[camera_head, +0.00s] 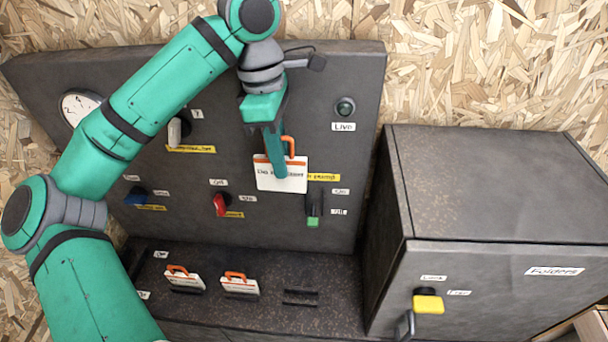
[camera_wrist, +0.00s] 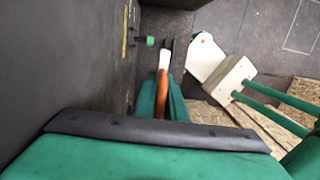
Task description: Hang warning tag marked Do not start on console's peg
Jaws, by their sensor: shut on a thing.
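My gripper (camera_head: 278,160) is shut on a white tag (camera_head: 268,182) with an orange hook (camera_head: 290,143), in front of the upright dark console panel (camera_head: 340,70). My finger covers part of the tag's print, so I cannot read it fully. In the wrist view the orange hook (camera_wrist: 160,100) and the tag's white edge (camera_wrist: 165,60) show between my fingers (camera_wrist: 168,98), close to the panel. The tag partly covers a yellow label (camera_head: 324,177). I cannot make out the peg; whether the hook touches anything is unclear.
Two similar tags (camera_head: 184,280) (camera_head: 240,284) stand in slots on the console's lower shelf, beside an empty slot (camera_head: 300,297). A red switch (camera_head: 220,205) and a green-tipped switch (camera_head: 313,210) stick out nearby. A dark cabinet (camera_head: 490,180) stands at the right.

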